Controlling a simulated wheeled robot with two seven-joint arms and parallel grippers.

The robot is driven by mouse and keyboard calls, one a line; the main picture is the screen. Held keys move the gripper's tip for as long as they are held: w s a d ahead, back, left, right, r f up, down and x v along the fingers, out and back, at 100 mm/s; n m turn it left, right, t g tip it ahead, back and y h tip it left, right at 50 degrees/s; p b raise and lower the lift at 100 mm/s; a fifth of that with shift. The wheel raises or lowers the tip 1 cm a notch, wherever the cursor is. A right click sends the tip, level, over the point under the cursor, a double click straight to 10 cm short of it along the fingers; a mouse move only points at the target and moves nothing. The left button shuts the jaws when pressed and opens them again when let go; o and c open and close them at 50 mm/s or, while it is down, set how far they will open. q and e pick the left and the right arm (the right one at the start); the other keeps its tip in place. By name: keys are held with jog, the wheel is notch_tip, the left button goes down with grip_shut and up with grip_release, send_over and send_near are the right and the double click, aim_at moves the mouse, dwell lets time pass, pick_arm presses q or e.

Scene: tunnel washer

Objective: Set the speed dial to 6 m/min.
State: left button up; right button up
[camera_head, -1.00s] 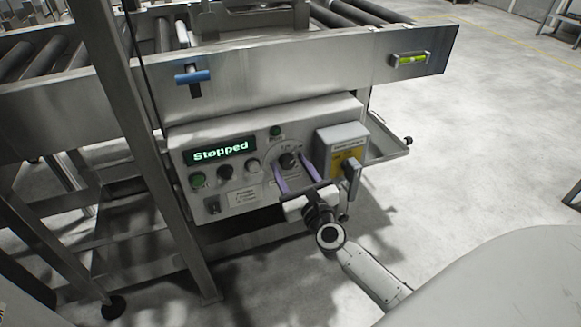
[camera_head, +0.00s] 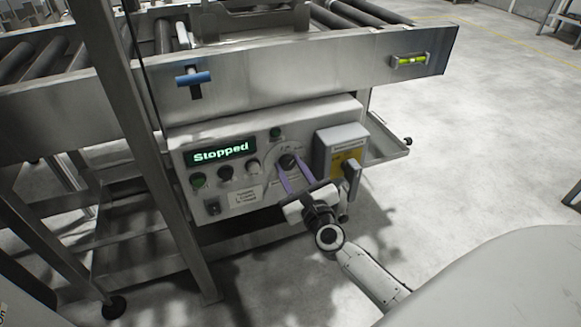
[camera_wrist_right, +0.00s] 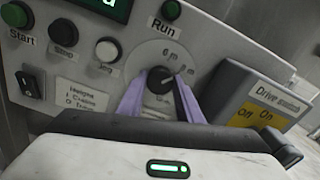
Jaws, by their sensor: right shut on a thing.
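The speed dial (camera_head: 288,162) is a black knob on a round light plate, on the right part of the control panel. It also shows in the right wrist view (camera_wrist_right: 160,78), with markings around its top that are too small to read surely. My right gripper (camera_head: 293,172) has its two purple fingers closed in on either side of the knob, and it is shut on it. The fingertips also show in the right wrist view (camera_wrist_right: 160,90). The green display (camera_head: 219,152) reads "Stopped". My left gripper is not in view.
Start (camera_wrist_right: 16,15), Stop, Jog and Run (camera_wrist_right: 172,10) buttons sit around the dial's left and top. A roller conveyor is above.

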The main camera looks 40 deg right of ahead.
jog(key=n+p, duration=0.1)
jog(key=n, duration=0.4)
jog(key=shift+n+p, duration=0.5)
jog(key=shift+n, duration=1.1)
jog(key=o, duration=1)
jog(key=shift+o, duration=0.2)
jog(key=shift+s, duration=0.1)
jog(key=v, duration=1)
jog(key=shift+p, duration=0.3)
jog(key=shift+s, duration=0.1)
